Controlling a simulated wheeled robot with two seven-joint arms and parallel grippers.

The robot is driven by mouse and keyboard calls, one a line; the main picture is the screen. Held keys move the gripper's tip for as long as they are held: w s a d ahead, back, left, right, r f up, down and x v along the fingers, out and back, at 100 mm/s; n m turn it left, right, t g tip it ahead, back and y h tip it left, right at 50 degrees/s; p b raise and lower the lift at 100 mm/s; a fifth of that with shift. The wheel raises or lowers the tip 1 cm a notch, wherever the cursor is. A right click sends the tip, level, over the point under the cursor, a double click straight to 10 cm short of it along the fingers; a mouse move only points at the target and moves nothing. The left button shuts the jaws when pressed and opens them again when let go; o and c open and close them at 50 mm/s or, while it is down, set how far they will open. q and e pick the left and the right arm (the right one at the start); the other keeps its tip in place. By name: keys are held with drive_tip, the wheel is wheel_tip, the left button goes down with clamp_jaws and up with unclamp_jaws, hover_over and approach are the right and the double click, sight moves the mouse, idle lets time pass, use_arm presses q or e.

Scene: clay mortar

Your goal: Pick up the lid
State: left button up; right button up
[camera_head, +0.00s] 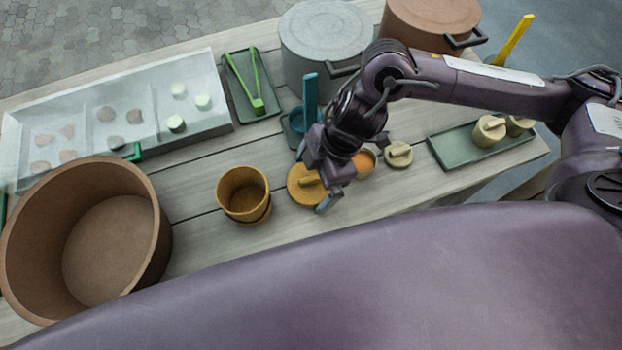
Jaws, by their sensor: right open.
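A round ochre lid (299,196) with a bar handle lies on the table, right of an ochre pot (243,194) that stands open. A smaller beige lid (399,158) with a bar handle lies further right. My right gripper (320,182) is open and empty, at the ochre lid, and covers its right part and some of its handle. I cannot tell whether its fingers touch the lid. My left gripper is not in view.
An orange cup (364,162) stands close behind my right gripper. A large brown tub (155,235) fills the left front, and a white divided tray (215,119) lies behind it. Large grey (310,60) and brown (420,22) pots stand at the back. A green tray (450,158) is at right.

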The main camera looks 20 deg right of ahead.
sight(314, 177)
drive_tip(key=c, duration=0.7)
wheel_tip(314, 177, up, 19)
drive_tip(key=p, duration=0.4)
drive_tip(key=a+f+p, duration=0.4)
drive_tip(key=a+p, duration=0.9)
wheel_tip(314, 177, down, 6)
drive_tip(key=b, duration=0.5)
drive_tip(key=shift+s, duration=0.2)
